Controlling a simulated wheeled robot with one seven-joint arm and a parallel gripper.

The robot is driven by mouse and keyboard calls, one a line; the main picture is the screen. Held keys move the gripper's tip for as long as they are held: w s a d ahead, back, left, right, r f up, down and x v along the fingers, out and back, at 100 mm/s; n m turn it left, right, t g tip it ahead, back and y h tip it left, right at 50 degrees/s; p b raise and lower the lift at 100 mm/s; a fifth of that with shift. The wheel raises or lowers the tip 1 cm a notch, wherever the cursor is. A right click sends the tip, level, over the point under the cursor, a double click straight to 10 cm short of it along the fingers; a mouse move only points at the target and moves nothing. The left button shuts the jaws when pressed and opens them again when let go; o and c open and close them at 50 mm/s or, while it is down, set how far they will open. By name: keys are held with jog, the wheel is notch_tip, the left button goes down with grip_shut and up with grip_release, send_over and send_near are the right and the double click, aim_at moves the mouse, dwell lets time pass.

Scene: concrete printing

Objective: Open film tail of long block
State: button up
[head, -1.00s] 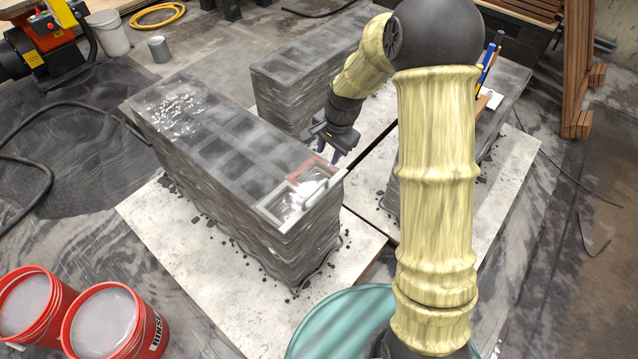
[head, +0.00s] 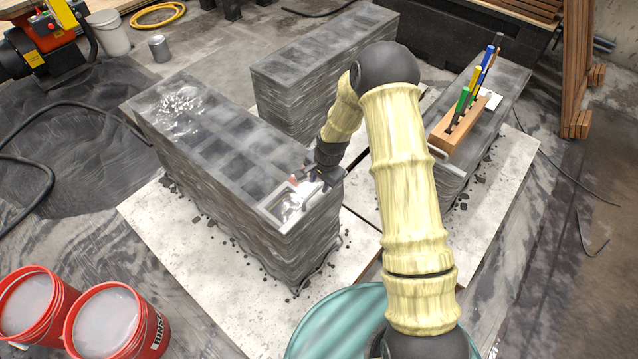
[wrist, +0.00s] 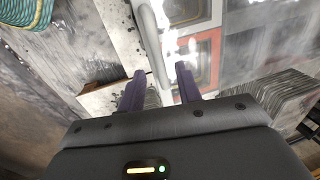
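The long block (head: 215,160) is a layered grey concrete print with clear, shiny film (head: 185,105) over its top. At its near end lie a pale square frame (head: 285,208) and a red-orange frame, mostly hidden by my gripper in the head view. My gripper (head: 312,180) is low over this end. In the wrist view its two purple fingers (wrist: 161,88) are apart. A pale, rounded film tail (wrist: 152,40) runs along the block's end edge, its lower end between the fingertips. I cannot tell whether they touch it. The red frame (wrist: 206,60) shows right of it.
A second printed block (head: 320,65) stands behind, and a third (head: 455,175) at right carries a wooden tool holder (head: 458,128). Two red buckets (head: 115,325) are at lower left. A teal round object (head: 335,325) is at the front.

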jog(key=shift+w+a+f, duration=0.15)
jog(key=shift+f, duration=0.85)
jog(key=shift+c, duration=0.2)
grip_shut()
jog(key=shift+w+a, duration=0.1)
